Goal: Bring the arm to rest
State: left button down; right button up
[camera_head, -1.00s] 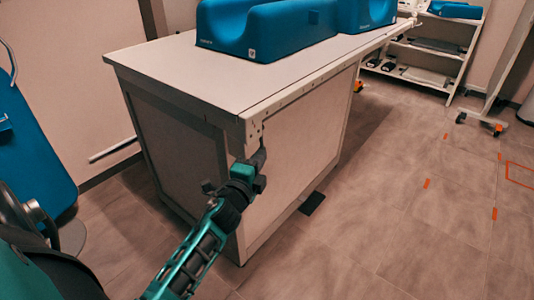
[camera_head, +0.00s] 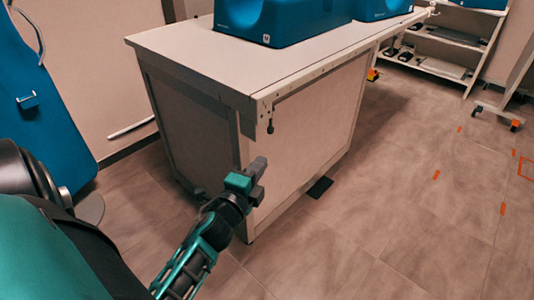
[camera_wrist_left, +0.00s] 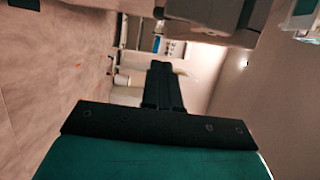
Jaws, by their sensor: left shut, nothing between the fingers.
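My left gripper (camera_head: 259,166) is shut and empty, in front of the near end of the white table (camera_head: 222,68). It points away from me, below the table top's near corner. A small dark hook-like piece (camera_head: 270,126) hangs from that corner, just above and apart from the gripper. In the left wrist view the closed fingers (camera_wrist_left: 163,85) point up the picture with nothing between them. My right gripper is in neither view.
A tall blue panel (camera_head: 40,95) is at the left. A white shelf rack (camera_head: 437,50) is at the back right. The tiled floor (camera_head: 400,200) to the right is clear, with orange marks.

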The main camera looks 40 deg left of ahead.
pick_arm(q)
jog(key=shift+s+d, duration=0.15)
jog(key=shift+s, duration=0.55)
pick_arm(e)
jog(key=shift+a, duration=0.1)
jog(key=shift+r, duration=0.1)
pick_arm(q)
jog(key=s+d+f+n+g+h, duration=0.35)
jog(key=d+f+n, duration=0.2)
jog(key=d, duration=0.25)
jog(key=s+d+f+n+g+h, duration=0.35)
jog(key=d+n, duration=0.25)
jog(key=d, duration=0.3)
jog(key=s+a+r+n+y+p, duration=0.1)
jog(key=s+r+p, duration=0.2)
jog(key=r+p, duration=0.5)
jog(key=shift+s+a+r+p, duration=0.2)
jog(key=shift+s+r+p, duration=0.1)
jog(key=shift+p, duration=2.8)
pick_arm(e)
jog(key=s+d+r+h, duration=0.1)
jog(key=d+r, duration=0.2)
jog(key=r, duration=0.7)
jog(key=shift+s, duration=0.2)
